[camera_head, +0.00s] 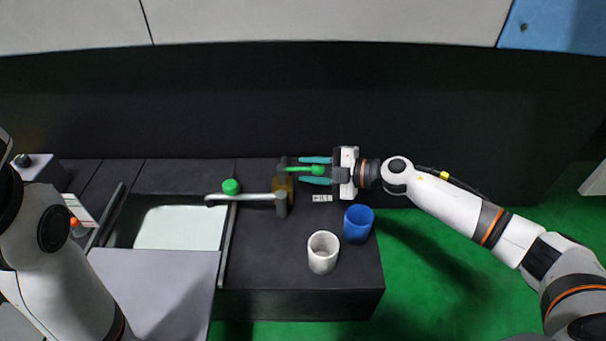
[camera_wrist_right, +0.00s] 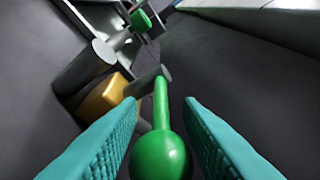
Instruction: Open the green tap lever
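The green tap lever (camera_head: 302,169) sticks out to the right from the tap's brass body (camera_head: 283,187). The tap's grey spout (camera_head: 245,197) reaches left over the basin. In the right wrist view the lever (camera_wrist_right: 161,150) ends in a round green knob, with the brass body (camera_wrist_right: 106,97) behind it. My right gripper (camera_head: 316,170) is open, with its teal fingers on either side of the lever. The wrist view shows a gap between each finger and the knob. My left arm shows at the left edge; its gripper is out of view.
A white cup (camera_head: 322,253) and a blue cup (camera_head: 358,224) stand on the dark counter (camera_head: 262,265) in front of the right gripper. A green round piece (camera_head: 231,186) sits by the spout. The basin (camera_head: 178,227) lies left, and a dark wall rises behind.

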